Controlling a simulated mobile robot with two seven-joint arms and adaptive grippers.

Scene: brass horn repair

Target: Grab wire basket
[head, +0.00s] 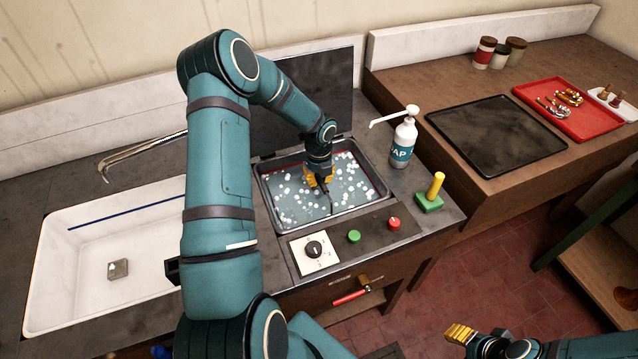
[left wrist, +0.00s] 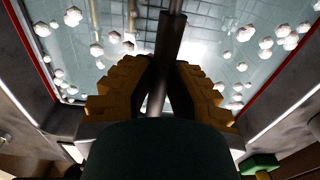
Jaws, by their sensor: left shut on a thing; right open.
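My left gripper (head: 318,182) reaches down into the cleaning tank (head: 262,198), near the middle of its bubbly water. In the left wrist view its yellow fingers (left wrist: 157,75) are closed around a dark upright bar, the handle of the wire basket (left wrist: 171,38). Thin lines like wire mesh show faintly below the water surface there. Most of the basket is hidden by the water, foam and fingers. My right gripper (head: 460,334) is open at the bottom right of the head view, over the floor and far from the tank.
A white soap bottle (head: 404,140) and a green-based brush (head: 430,199) stand right of the tank. A control panel with a knob (head: 314,250) lies in front. The white sink (head: 110,235) is at left. A dark mat (head: 495,135) and red tray (head: 545,90) lie on the right-hand bench.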

